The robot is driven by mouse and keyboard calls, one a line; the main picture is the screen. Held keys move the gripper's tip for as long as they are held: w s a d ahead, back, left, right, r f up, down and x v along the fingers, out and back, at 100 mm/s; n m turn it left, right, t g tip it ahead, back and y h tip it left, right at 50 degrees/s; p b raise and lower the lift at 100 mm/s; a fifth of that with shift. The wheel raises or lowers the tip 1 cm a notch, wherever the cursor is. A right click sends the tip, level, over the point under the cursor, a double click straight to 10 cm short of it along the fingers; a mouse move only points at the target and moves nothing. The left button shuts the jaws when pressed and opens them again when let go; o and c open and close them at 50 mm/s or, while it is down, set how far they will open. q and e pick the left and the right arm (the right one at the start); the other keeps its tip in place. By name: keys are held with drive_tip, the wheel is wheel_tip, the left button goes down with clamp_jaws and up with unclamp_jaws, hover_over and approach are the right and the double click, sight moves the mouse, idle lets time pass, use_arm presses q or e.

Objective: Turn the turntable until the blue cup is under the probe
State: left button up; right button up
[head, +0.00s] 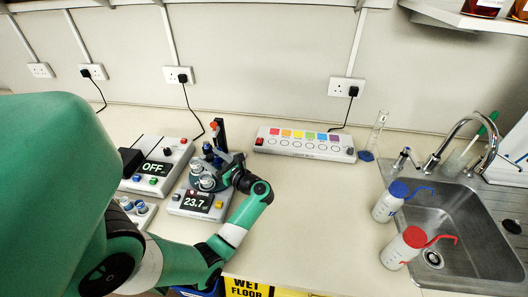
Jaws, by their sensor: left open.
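The turntable (203,189) sits on a grey unit whose display reads 23.7. Pale metallic cups (206,182) stand on its near side. A small blue item (207,148), perhaps the blue cup, shows at its far side; it is too small to be sure. A dark upright post with a red top (217,130), likely the probe stand, rises behind the turntable; its tip cannot be made out. My left gripper (229,174) is open at the turntable's right side, close to its rim; contact cannot be told. My right gripper is not in view.
A unit reading OFF (157,168) stands close to the left, with a knobbed box (139,211) nearer. A strip of coloured squares (305,143) lies behind right. The middle bench is clear.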

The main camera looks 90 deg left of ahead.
use_arm(q)
drive_tip(key=v, duration=1)
drive_tip(key=shift+w+d, duration=0.2)
drive_tip(key=shift+d, duration=0.05)
drive_tip(key=shift+w, duration=0.1)
